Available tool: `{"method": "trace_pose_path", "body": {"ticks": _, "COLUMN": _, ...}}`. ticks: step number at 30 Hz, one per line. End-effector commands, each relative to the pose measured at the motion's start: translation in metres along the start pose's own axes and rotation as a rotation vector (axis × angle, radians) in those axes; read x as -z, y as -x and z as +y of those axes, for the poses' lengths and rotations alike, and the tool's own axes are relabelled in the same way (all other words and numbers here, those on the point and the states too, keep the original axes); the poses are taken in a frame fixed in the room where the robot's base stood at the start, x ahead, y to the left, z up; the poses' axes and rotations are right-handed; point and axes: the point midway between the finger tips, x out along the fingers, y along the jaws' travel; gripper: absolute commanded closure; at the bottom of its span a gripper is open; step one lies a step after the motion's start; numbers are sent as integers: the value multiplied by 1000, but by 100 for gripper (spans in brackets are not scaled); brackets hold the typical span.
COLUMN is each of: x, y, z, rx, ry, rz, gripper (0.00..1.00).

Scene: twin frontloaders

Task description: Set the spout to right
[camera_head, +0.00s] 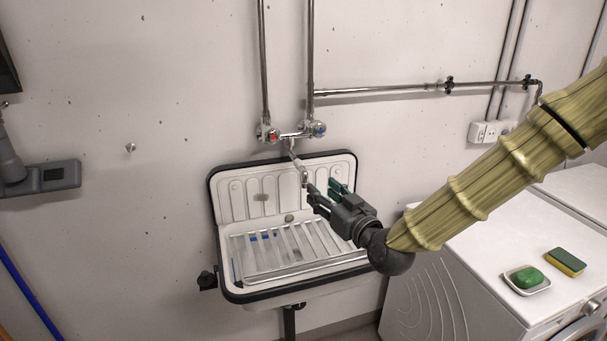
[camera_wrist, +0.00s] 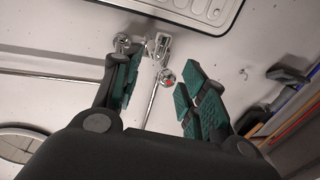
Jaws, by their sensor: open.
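The chrome spout (camera_head: 298,165) hangs from the wall tap and points out over the sink, leaning slightly right toward its tip. My gripper (camera_head: 321,188) is open, just right of the spout's lower end, with its green-padded fingers reaching toward it. I cannot tell whether a finger touches it. In the wrist view my gripper (camera_wrist: 157,88) has its fingers spread on either side of the tap. The chrome tap fitting (camera_wrist: 159,46) shows beyond the gap; the spout's outline is unclear there. Nothing is held between the fingers.
The tap has a red-marked knob (camera_head: 267,134) and a blue-marked knob (camera_head: 317,130). The white sink (camera_head: 285,170) with a slatted rack (camera_head: 290,250) lies below. A white washer (camera_head: 450,265) stands right, carrying a green soap (camera_head: 527,277) and a sponge (camera_head: 566,262).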

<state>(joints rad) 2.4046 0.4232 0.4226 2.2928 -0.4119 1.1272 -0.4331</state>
Motion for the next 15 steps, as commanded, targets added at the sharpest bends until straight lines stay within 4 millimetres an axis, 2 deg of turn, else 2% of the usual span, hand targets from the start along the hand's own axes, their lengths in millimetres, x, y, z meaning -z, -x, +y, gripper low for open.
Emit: {"method": "trace_pose_path", "body": {"ticks": 15, "x": 0, "y": -77, "z": 0, "rx": -1, "ry": -1, "rz": -3, "gripper": 58}}
